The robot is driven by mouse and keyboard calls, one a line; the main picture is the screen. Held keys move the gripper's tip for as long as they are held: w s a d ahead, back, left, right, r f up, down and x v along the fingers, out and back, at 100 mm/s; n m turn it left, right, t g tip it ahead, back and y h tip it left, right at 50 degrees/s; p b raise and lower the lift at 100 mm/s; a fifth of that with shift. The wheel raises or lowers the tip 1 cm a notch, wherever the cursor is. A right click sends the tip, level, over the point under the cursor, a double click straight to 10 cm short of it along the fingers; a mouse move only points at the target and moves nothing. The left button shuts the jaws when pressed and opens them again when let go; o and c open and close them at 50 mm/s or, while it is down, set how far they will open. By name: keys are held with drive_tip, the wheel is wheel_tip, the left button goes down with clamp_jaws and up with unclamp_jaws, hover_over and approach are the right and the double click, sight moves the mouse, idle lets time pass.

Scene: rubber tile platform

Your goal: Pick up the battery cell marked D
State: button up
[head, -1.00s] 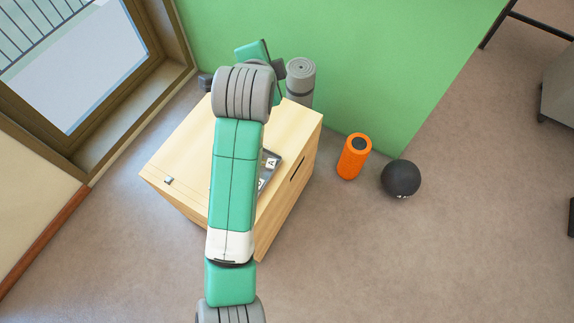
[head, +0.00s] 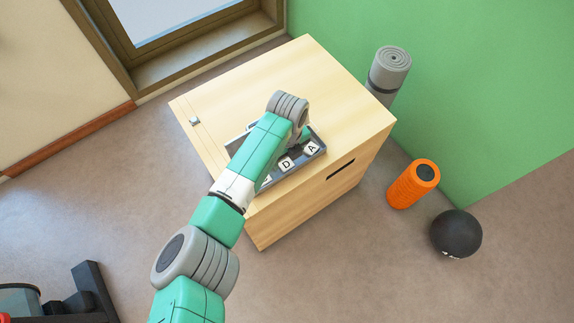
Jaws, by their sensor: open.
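The battery cell marked D (head: 286,165) sits in a dark grey tray (head: 318,156) on top of a light wooden box. A cell marked A (head: 312,148) is just to its upper right in the same tray. Part of another pale cell (head: 266,179) shows to the lower left, its letter cut off by my arm. My arm reaches over the tray and covers its left and back parts. My gripper is hidden behind my own arm links, so its distance from the D cell cannot be seen.
The wooden box (head: 345,90) has a clear top behind and right of the tray. A small metallic piece (head: 194,120) lies near its left edge. A grey rolled mat (head: 388,72), an orange roller (head: 414,184) and a black ball (head: 456,234) stand right of the box.

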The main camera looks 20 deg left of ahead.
sight(287, 165)
wheel_tip(287, 165, down, 5)
drive_tip(key=b, duration=0.3)
drive_tip(key=shift+a+f, duration=0.1)
drive_tip(key=shift+w, duration=0.1)
drive_tip(key=c, duration=1.1)
drive_tip(key=shift+r+p, duration=0.4)
drive_tip(key=shift+r, duration=0.3)
wheel_tip(287, 165, up, 3)
drive_tip(key=shift+p, duration=1.05)
drive_tip(key=s+p, duration=0.7)
drive_tip(key=s, duration=0.9)
drive_tip(key=shift+d+r+p, duration=0.3)
drive_tip(key=shift+d+r, duration=0.1)
drive_tip(key=shift+d, duration=0.05)
